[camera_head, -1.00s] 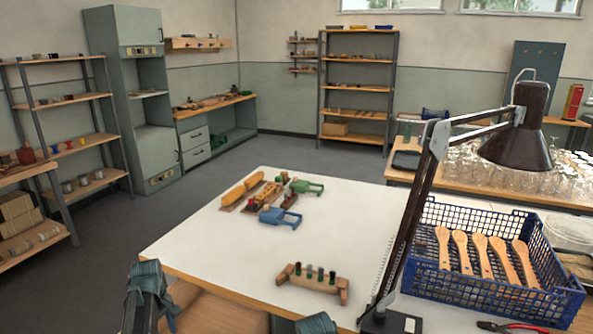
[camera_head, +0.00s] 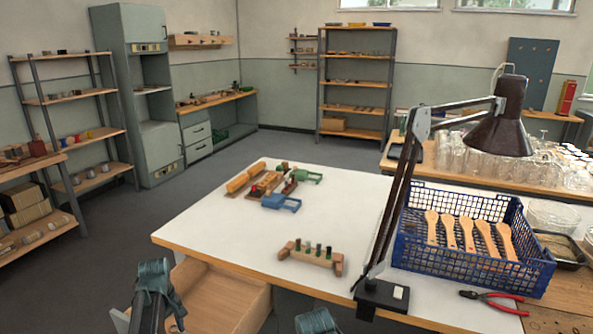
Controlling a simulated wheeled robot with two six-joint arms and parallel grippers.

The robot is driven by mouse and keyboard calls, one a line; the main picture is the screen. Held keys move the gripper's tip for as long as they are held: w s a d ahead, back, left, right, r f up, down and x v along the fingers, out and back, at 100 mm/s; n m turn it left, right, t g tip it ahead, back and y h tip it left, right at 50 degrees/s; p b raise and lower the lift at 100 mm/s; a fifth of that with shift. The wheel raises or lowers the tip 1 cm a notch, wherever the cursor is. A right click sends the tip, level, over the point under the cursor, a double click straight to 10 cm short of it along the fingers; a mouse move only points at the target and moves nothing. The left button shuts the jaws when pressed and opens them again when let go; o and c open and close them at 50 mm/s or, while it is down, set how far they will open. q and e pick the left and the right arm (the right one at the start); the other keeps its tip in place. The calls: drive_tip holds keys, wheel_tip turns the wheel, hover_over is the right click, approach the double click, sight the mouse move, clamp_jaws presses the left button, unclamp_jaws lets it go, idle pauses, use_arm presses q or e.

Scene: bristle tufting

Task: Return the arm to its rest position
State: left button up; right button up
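Part of my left arm, with a teal wrap, shows at the lower left, in front of the white worktable (camera_head: 215,225). A teal-wrapped part of my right arm shows at the bottom edge. I cannot make out fingers on either arm; both grippers are out of view. On the table stand a wooden block with several coloured pegs (camera_head: 312,256), a blue frame-like piece (camera_head: 281,202) and a green one (camera_head: 307,177). Neither visible arm part touches these things.
A dark lamp (camera_head: 380,295) stands at the table's front. A blue crate (camera_head: 470,262) with several wooden handles is right of it, with red pliers (camera_head: 492,299) in front. An open wooden drawer (camera_head: 235,300) juts out under the table edge. The table's left middle is clear.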

use_arm(q)
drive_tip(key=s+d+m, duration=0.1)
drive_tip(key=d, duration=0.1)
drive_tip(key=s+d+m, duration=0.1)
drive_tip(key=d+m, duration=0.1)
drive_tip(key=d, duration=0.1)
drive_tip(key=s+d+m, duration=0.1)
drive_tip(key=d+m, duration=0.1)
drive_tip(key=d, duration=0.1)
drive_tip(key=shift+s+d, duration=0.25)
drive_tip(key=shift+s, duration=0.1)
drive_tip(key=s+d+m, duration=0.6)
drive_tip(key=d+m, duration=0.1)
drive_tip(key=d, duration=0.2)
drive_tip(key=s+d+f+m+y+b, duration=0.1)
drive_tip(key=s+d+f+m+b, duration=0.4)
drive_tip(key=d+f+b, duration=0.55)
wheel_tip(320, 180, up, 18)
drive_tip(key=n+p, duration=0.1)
drive_tip(key=p, duration=1.6)
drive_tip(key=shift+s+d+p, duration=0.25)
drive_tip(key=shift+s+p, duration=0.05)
drive_tip(key=shift+p, duration=0.05)
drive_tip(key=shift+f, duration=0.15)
